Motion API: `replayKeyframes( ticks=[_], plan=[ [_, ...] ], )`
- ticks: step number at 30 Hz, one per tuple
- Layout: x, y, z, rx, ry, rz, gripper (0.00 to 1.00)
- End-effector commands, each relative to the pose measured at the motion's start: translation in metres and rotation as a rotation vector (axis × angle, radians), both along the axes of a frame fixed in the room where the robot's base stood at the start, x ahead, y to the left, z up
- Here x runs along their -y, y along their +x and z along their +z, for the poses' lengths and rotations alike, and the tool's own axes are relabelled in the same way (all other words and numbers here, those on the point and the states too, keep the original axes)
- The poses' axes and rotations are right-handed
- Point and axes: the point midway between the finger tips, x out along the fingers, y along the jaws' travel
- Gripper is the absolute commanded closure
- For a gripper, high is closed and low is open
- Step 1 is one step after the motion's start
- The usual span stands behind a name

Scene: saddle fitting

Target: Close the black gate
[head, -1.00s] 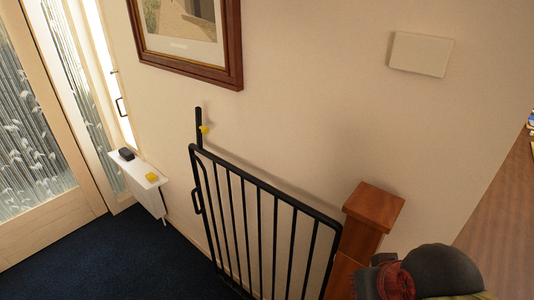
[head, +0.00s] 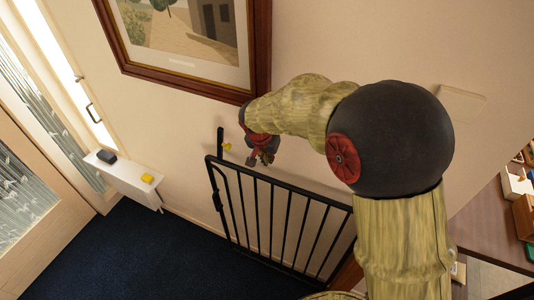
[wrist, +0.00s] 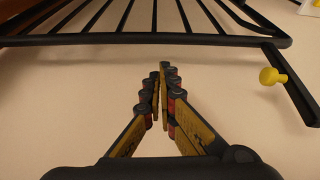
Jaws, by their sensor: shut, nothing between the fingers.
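The black gate (head: 290,188) is a barred metal frame, standing close along the beige wall. It has a small black pull handle (head: 217,201) on its left edge. A black upright strip (head: 220,139) with a yellow knob (head: 227,147) is by the gate's upper left corner. My gripper (head: 262,158) is just right of the knob, above the top rail. In the wrist view, my gripper (wrist: 163,72) is shut and empty, with its tips pointing toward the wall. The gate's rail (wrist: 140,40) crosses above the tips, and the yellow knob (wrist: 272,76) is to their right, apart.
A framed picture (head: 262,60) hangs above my gripper. A white wall shelf (head: 128,172) with a black item (head: 106,156) and a yellow item (head: 147,179) is at left, near the glazed door (head: 30,200). The dark blue carpet (head: 120,255) in front is clear. A wooden counter is at right.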

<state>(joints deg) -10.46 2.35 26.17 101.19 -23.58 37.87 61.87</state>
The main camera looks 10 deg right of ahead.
Motion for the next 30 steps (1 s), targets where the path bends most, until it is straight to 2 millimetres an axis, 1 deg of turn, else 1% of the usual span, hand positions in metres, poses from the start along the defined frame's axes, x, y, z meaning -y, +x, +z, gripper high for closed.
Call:
replayKeyframes(
  ticks=[1,4,11,14,24,30],
  plan=[
    [-0.004,0.007,0.002,-0.007,-0.001,-0.014,1.0],
    [-0.01,0.018,-0.006,-0.006,0.0,-0.041,1.0],
    [-0.013,0.028,-0.021,-0.004,0.002,-0.064,1.0],
    [-0.011,0.03,-0.032,-0.007,0.001,-0.066,1.0],
    [0.001,0.045,-0.085,-0.006,0.002,-0.066,1.0],
    [0.006,0.052,-0.105,-0.003,0.002,-0.065,1.0]
  ],
)
